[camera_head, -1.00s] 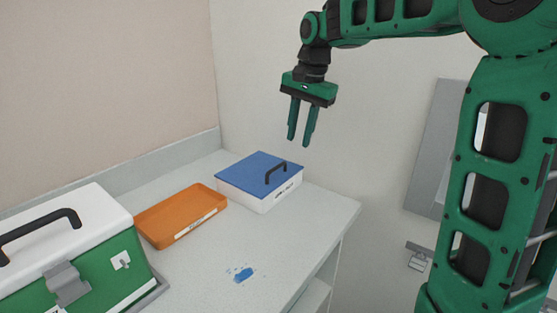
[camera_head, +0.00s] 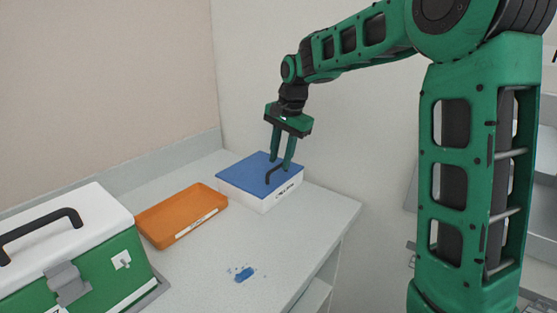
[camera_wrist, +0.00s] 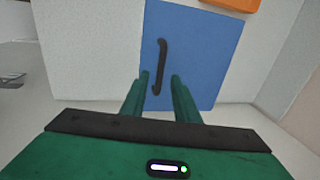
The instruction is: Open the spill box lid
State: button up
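The spill box (camera_head: 262,203) is a white box with a label on its front, at the back right of the counter. Its blue lid (camera_head: 240,174) is shut and carries a black handle (camera_head: 276,172). In the wrist view the blue lid (camera_wrist: 195,60) and the black handle (camera_wrist: 161,65) lie ahead of my fingers. My gripper (camera_head: 281,164) is open, pointing down just over the handle. In the wrist view my gripper (camera_wrist: 160,78) shows its two fingers apart, with the handle's near end seen between them. I cannot tell whether they touch it.
An orange tray (camera_head: 151,217) stands left of the box. A green and white case (camera_head: 104,226) with a black handle is at the front left. A small blue spill (camera_head: 243,274) lies on the counter (camera_head: 205,270), which is otherwise clear in front. Walls stand behind.

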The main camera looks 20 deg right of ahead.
jog(key=shift+f, duration=0.35)
grip_shut()
jog(key=shift+w+a+r, duration=0.1)
jog(key=shift+r, duration=0.05)
